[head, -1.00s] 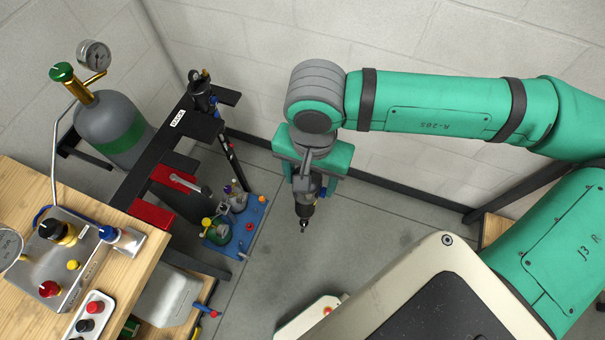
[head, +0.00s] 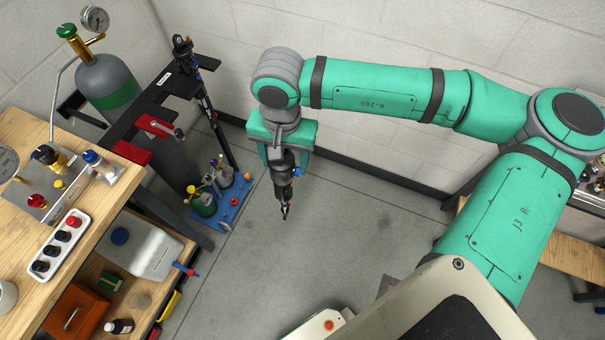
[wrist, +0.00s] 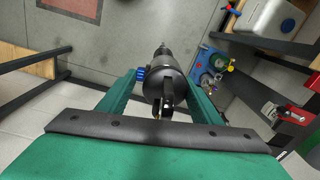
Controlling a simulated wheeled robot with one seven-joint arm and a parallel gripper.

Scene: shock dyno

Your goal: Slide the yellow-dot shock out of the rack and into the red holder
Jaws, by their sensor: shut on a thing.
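My gripper (head: 284,150) is shut on a black shock (head: 285,188) with a blue knob, hanging upright with its rod end down, over open floor right of the rack. In the wrist view the shock (wrist: 163,80) sits between the fingers, with a small yellow spot near its end. The black rack (head: 130,118) stands at the left, and another black shock (head: 206,100) hangs in its slot. The red holder (head: 158,126) is at the rack's near side, with a grey lever beside it; red parts (wrist: 296,113) also show at the wrist view's right edge.
A blue tray (head: 232,212) with several bottles lies on the floor below the rack. A wooden bench (head: 60,130) with a gauge box and knobs is at left, a shelf under it. A grey gas cylinder (head: 105,85) stands behind. Floor right of the tray is clear.

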